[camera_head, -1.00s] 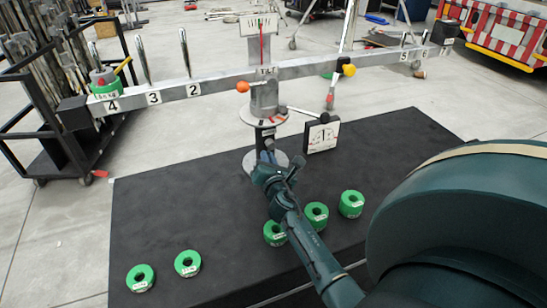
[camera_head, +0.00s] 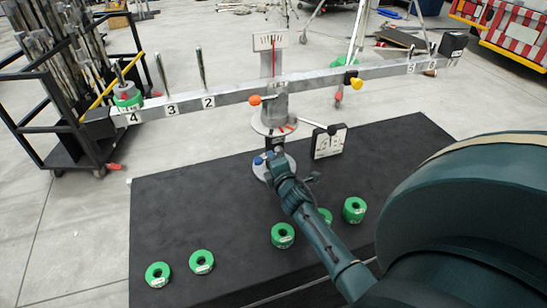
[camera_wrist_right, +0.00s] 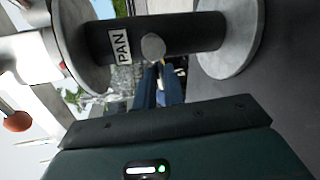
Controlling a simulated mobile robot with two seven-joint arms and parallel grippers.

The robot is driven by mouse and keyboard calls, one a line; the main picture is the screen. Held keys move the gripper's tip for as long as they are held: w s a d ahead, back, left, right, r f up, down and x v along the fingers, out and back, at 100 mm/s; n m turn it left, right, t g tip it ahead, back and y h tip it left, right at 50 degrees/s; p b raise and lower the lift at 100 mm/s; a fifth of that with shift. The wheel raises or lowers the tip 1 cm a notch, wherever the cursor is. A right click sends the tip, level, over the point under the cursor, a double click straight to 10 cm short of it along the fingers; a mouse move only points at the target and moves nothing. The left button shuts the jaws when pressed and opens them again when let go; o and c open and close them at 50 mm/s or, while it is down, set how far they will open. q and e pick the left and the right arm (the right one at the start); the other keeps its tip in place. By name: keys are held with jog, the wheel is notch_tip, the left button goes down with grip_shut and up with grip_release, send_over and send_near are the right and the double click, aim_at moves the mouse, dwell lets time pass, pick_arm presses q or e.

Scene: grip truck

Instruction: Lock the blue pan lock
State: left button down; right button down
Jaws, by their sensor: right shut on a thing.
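A black post labelled PAN (camera_wrist_right: 120,47) stands under the balance beam (camera_head: 325,78), between two grey round plates. The blue pan lock (camera_head: 259,160) shows as a small blue spot at the post's base, just left of my right gripper (camera_head: 279,160). In the right wrist view my right gripper (camera_wrist_right: 160,85) has its narrow blue fingers close together at the post, just below a round grey knob (camera_wrist_right: 153,47). It is shut on the lock; the held part is mostly hidden. My left gripper is not in view.
An orange knob (camera_head: 255,100), a yellow knob (camera_head: 354,84) and a small dial box (camera_head: 329,142) are around the stand. Several green ring weights (camera_head: 283,235) lie on the black platform (camera_head: 400,150). Another weight (camera_head: 128,97) is on the beam's left end. A black rack (camera_head: 75,140) stands left.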

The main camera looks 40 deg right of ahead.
jog(key=shift+d+r+m+y+p, duration=0.1)
jog(key=shift+r+m+y+p, duration=0.3)
jog(key=shift+m, duration=0.4)
jog(key=c, duration=1.5)
grip_release()
jog(key=shift+f, duration=0.1)
jog(key=p+v, duration=0.1)
jog(key=v, duration=1.2)
jog(key=shift+s, duration=0.1)
